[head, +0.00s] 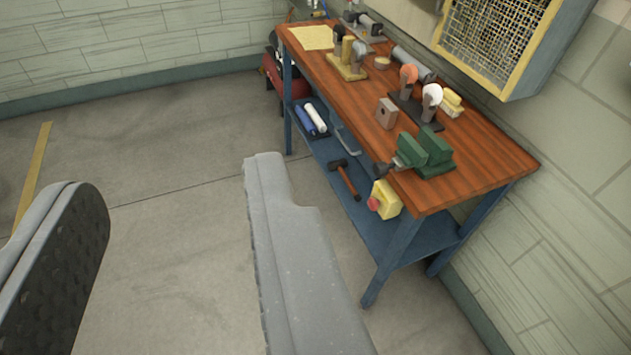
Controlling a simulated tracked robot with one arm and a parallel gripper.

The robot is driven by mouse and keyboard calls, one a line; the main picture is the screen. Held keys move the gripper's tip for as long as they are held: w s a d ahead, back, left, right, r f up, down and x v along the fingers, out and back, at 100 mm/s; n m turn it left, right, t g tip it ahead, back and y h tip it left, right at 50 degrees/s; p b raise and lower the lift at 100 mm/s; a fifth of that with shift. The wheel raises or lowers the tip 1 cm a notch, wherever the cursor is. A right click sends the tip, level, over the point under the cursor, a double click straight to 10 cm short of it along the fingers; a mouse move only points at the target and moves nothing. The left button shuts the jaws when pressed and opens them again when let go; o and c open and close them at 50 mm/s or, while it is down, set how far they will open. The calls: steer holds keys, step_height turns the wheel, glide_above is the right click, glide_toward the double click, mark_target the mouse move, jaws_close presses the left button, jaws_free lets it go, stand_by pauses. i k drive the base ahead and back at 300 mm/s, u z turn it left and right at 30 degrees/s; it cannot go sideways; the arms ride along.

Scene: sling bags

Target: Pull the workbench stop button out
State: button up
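The stop button (373,204) is a small red knob on a yellow box (388,198). The box is fixed at the front edge of the workbench (480,181), near its right front corner, just below the wooden top. My gripper (178,178) is in the near foreground, its two grey fingers wide apart with only floor between them. The right finger reaches up in front of the bench. It is apart from the button, which shows to the right of that finger. Whether the button is pushed in or out is too small to tell.
On the bench top are a green vise (425,152), tools on stands and a yellow cloth (311,37). A hammer (343,179) and rolls (310,118) lie on the blue lower shelf. A mesh-front cabinet (497,40) hangs above. The concrete floor (170,150) at left is clear.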

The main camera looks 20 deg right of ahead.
mark_target(372, 203)
steer(key=i, duration=0.85)
steer(key=z, duration=0.4)
